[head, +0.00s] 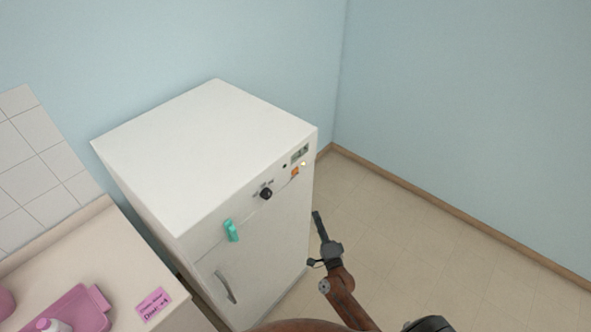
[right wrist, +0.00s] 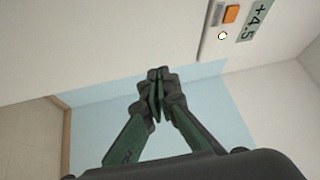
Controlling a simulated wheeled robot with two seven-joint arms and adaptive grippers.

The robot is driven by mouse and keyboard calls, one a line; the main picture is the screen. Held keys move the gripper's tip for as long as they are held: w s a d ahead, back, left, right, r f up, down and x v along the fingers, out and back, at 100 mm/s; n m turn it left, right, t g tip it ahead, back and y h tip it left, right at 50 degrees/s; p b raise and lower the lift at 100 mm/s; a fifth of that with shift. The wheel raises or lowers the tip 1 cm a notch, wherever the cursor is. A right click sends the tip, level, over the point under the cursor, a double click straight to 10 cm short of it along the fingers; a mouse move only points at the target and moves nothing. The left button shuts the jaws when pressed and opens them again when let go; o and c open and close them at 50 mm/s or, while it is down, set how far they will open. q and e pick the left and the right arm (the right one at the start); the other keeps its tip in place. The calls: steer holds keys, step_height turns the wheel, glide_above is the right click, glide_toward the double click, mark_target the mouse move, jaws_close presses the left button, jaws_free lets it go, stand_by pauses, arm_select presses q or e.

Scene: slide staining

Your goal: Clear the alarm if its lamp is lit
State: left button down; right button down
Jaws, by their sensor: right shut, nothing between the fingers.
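A white fridge (head: 205,150) stands against the wall, with a control strip along the top of its front. At the strip's right end are a small display (head: 300,154), an orange button (head: 295,171) and a small round lamp (head: 304,164). The lamp glows pale yellow and looks lit; it is also bright in the right wrist view (right wrist: 222,36). That view shows the orange button (right wrist: 232,13) and the display (right wrist: 257,20) reading +4.5. My right gripper (head: 317,214) is shut and empty, apart from the fridge front, below and right of the button. My left gripper is out of view.
The fridge front also bears a black knob (head: 266,193), a teal piece (head: 231,231) and a door handle (head: 225,288). A counter (head: 95,250) at left holds a pink tray (head: 78,307) and a pink label (head: 154,304). Floor right of the fridge is clear.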

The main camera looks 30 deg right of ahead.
step_height(320, 180, up, 16)
steer(key=d+m+t+h+p, duration=0.1)
steer(key=m+t+h, duration=0.1)
steer(key=m, duration=0.4)
steer(key=shift+d+f+m+h, duration=0.2)
steer(key=shift+d+m+h, duration=0.1)
steer(key=shift+h, duration=0.4)
steer(key=shift+a, duration=0.1)
glide_toward(298, 167)
steer(key=shift+s+d+b+x, duration=0.1)
steer(key=shift+d+b+x, duration=0.1)
steer(key=shift+x, duration=0.65)
steer(key=shift+s+d+b+x, duration=0.1)
steer(key=shift+d+x, duration=0.05)
steer(key=shift+x, duration=0.7)
steer(key=shift+s+d+b+x, duration=0.1)
steer(key=shift+d+x, duration=0.1)
steer(key=shift+x, duration=0.6)
steer(key=shift+w+r, duration=0.15)
steer(key=shift+w, duration=0.1)
steer(key=shift+w+a, duration=0.15)
steer(key=shift+w, duration=0.15)
steer(key=shift+w+a, duration=0.15)
steer(key=shift+w, duration=0.15)
steer(key=shift+s, duration=0.2)
steer(key=shift+s+d, duration=0.3)
steer(key=shift+s, duration=0.25)
